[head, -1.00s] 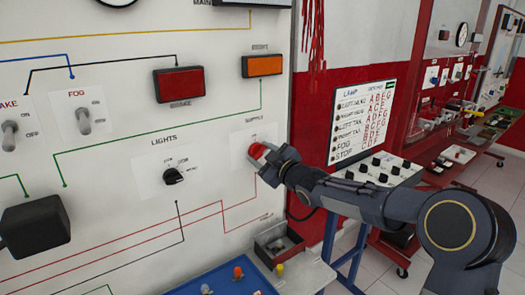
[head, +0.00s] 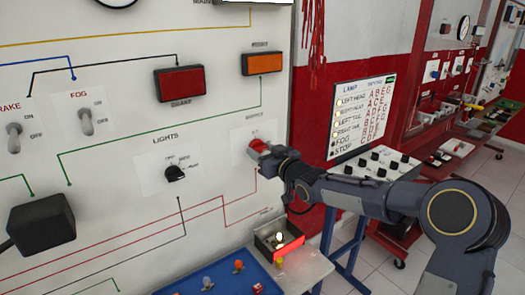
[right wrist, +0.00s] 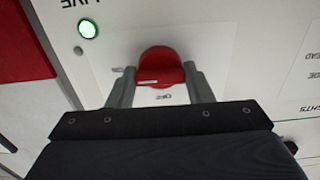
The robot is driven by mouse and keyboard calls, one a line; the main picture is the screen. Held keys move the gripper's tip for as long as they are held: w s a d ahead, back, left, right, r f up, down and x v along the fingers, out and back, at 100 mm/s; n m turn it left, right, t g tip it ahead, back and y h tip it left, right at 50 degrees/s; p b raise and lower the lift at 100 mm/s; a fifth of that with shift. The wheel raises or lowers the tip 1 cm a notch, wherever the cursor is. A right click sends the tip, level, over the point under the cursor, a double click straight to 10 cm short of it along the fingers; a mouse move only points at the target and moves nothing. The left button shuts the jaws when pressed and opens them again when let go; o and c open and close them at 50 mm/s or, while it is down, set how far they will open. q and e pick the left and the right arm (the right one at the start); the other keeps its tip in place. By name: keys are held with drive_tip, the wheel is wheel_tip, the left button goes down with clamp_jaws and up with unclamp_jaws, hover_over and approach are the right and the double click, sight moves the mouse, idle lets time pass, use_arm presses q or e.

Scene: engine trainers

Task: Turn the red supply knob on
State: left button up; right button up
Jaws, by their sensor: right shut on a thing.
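The red supply knob (head: 257,145) sits on a white plate at the right side of the upright panel. My right gripper (head: 266,150) reaches it from the right and is shut on it. In the right wrist view the red knob (right wrist: 162,62) is between the two grey fingers of my right gripper (right wrist: 160,80). A short white mark shows on the knob, and an upside-down OFF label is below it in that view. A green light (right wrist: 88,28) beside the word LIVE glows. My left gripper is not in view.
The black lights knob (head: 176,173) and fog switch (head: 86,121) are left on the panel. Below, an open box (head: 279,243) with a lit bulb and red glow stands beside a blue tray (head: 222,279). A lamp chart (head: 361,118) stands right.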

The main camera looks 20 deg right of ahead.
drive_tip(key=shift+f, duration=0.1)
idle(0.3)
drive_tip(key=o, duration=1)
drive_tip(key=b+v, duration=0.1)
drive_tip(key=v, duration=0.7)
